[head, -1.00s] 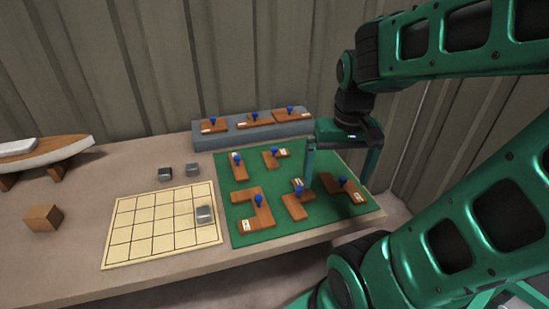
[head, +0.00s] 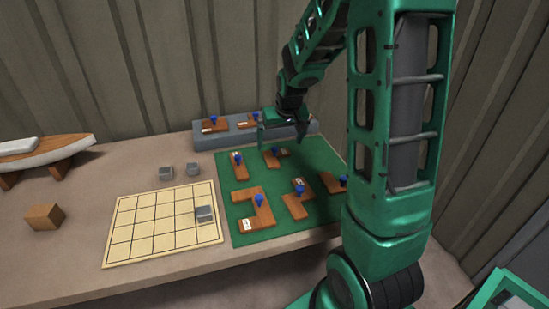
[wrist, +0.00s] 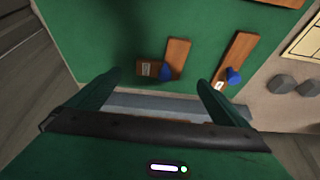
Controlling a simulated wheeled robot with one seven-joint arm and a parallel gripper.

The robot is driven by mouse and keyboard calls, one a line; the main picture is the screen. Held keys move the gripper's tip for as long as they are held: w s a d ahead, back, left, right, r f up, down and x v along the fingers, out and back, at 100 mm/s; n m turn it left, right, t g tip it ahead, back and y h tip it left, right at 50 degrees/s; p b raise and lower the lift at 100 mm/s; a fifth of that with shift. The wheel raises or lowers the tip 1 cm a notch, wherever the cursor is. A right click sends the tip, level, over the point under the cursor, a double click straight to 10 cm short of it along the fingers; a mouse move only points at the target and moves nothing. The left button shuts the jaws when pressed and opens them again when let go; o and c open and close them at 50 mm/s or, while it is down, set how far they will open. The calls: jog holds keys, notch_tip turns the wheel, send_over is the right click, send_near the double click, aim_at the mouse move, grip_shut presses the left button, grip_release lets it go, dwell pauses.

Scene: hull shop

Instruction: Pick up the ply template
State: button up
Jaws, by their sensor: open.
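Several flat wooden pieces with blue knobs and small pale labels lie in view; the labels are too small to read, so I cannot tell which is the ply template. On the green mat (head: 285,228) are an L-shaped piece (head: 264,212), a stepped piece (head: 297,207), a partly hidden right piece (head: 330,182), a narrow piece (head: 237,170) and a back piece (head: 271,160). The narrow piece (wrist: 237,58) and back piece (wrist: 178,55) also show in the wrist view. My gripper (head: 283,138) is open and empty, above the mat's back edge by the grey ledge.
The grey ledge (head: 220,143) carries more knobbed pieces, partly hidden by my gripper. Two more metal blocks (head: 166,173), a wooden cube (head: 44,217) and a model boat (head: 45,147) stand farther left.

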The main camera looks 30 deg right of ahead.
aim_at(279, 154)
jog(key=shift+x, duration=3.45)
jog(key=shift+c, duration=0.5)
jog(key=c, duration=1.8)
jog(key=shift+o, duration=0.2)
jog(key=shift+r, duration=0.1)
